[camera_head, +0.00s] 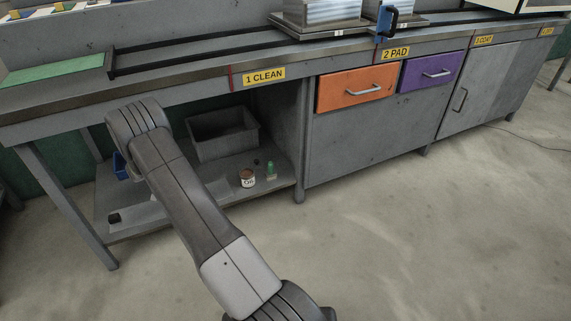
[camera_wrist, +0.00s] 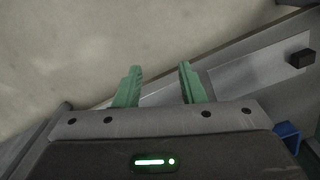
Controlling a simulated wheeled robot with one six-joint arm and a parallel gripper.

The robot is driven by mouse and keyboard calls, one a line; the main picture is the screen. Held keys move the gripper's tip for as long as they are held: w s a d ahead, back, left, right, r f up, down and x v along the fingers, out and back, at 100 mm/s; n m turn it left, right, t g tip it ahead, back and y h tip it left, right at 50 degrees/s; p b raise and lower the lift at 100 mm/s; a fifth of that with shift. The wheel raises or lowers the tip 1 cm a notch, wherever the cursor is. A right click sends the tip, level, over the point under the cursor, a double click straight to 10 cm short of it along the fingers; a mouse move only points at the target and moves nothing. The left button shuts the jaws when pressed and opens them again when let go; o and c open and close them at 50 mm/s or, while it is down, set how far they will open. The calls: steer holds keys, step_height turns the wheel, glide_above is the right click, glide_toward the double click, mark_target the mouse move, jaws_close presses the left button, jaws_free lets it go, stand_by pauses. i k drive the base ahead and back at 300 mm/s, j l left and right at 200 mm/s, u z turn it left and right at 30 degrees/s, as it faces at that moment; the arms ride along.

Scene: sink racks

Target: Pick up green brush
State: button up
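A small green upright object (camera_head: 271,171) stands near the front right of the lower shelf (camera_head: 225,210) under the bench; it may be the green brush, but it is too small to be sure. My gripper (camera_wrist: 160,78) shows in the wrist view with its two green fingers apart and nothing between them. It points across the shelf edge with bare floor beyond. In the head view my arm hides the gripper. The green object does not show in the wrist view.
On the lower shelf are a white can with a brown top (camera_head: 247,178), a grey bin (camera_head: 222,134), a blue container (camera_head: 119,165) and a black block (camera_head: 114,218). The block also shows in the wrist view (camera_wrist: 302,57). The bench top overhangs the shelf. The floor in front is clear.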

mark_target(271, 175)
steer(key=i+l, duration=0.2)
steer(key=i+l+u, duration=0.1)
steer(key=l, duration=0.35)
steer(key=i+l, duration=0.25)
steer(key=i+l+u, duration=0.1)
steer(key=l, duration=0.3)
steer(key=i+l, duration=0.4)
steer(key=l, duration=0.25)
steer(key=i+l+u, duration=0.1)
steer(key=l, duration=0.25)
steer(key=i, duration=0.05)
